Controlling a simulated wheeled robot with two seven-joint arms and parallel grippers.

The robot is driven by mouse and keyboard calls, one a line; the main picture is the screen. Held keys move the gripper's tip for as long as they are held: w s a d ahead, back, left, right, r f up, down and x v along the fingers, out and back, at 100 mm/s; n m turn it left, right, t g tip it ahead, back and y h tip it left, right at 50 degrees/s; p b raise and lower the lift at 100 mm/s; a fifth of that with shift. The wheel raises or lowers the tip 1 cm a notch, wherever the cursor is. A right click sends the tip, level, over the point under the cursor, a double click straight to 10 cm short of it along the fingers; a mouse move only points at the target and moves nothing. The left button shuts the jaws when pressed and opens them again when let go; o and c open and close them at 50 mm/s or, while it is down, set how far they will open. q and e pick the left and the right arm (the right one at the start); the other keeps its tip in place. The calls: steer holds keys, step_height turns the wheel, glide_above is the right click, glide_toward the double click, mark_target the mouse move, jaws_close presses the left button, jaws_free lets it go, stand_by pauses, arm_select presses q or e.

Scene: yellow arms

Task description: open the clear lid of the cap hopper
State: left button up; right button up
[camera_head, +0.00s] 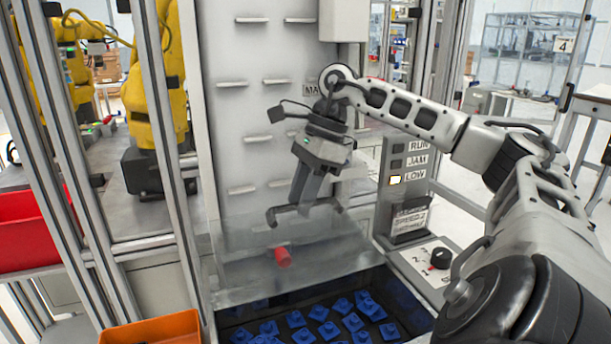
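The cap hopper (226,318) is at the lower middle, a dark bin with several blue caps (353,322) inside. Its clear lid (335,250) is a see-through panel behind and above the visible caps. A red knob (283,257) sits on the lid. I cannot tell the lid's exact angle. My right gripper (305,213) hangs from the upper right, fingers pointing down, above and slightly behind the knob in the picture. Its dark fingertips are spread, with nothing between them, and look apart from the knob. My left gripper is not in view.
A panel with RUN, JAM and LOW lamps (396,180) stands right of the lid; LOW is lit. Below it is a black dial (441,258). A pale plate with small ledges (265,110) rises behind. Metal posts (165,160), an orange bin (150,330) and a red bin (28,230) are left.

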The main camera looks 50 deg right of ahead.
arm_select(q)
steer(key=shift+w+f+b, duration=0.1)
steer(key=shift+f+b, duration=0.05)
steer(key=shift+b, duration=0.35)
arm_select(e)
steer(key=s+a+r, duration=0.9)
steer(key=a+r, duration=0.1)
steer(key=r, duration=0.1)
steer(key=shift+s+a+r, duration=0.15)
steer(key=shift+a+r, duration=0.05)
steer(key=shift+a, duration=0.1)
steer(key=shift+c, duration=0.2)
